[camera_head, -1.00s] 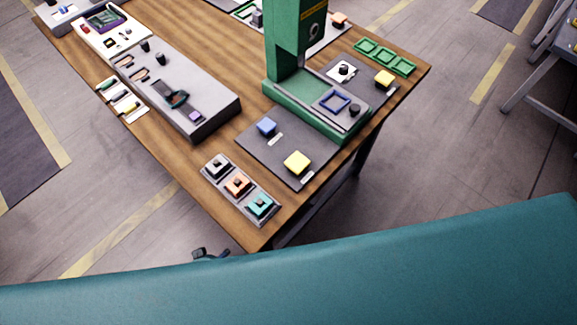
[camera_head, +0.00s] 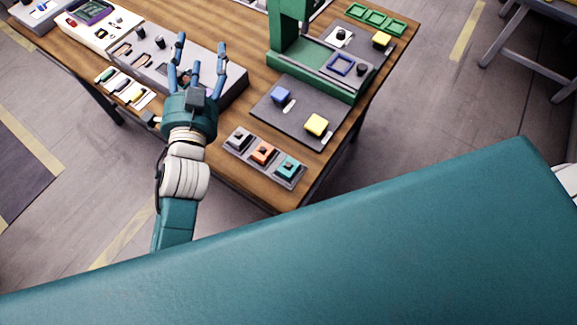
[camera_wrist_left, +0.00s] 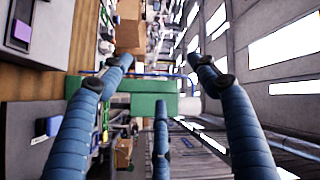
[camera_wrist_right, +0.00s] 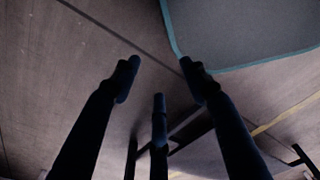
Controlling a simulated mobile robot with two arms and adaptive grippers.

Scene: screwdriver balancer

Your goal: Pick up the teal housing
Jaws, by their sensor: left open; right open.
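The teal housing (camera_head: 287,167) sits in the right-hand slot of a small grey tray (camera_head: 232,153) at the table's near edge. An orange housing (camera_head: 263,152) and a grey housing (camera_head: 239,138) sit beside it in the same tray. My left gripper (camera_head: 198,52) is open and empty, above the grey long fixture, up and to the left of the teal housing. Its spread fingers also show in the left wrist view (camera_wrist_left: 160,75). My right gripper (camera_wrist_right: 158,80) is open and empty, over bare floor in the right wrist view, and is not seen in the head view.
A green press (camera_head: 330,80) stands behind a dark mat (camera_head: 295,115) with a blue block (camera_head: 281,95) and a yellow block (camera_head: 316,125). A long grey fixture (camera_head: 232,90) lies left of it. Green frames (camera_head: 375,20) lie at the far right.

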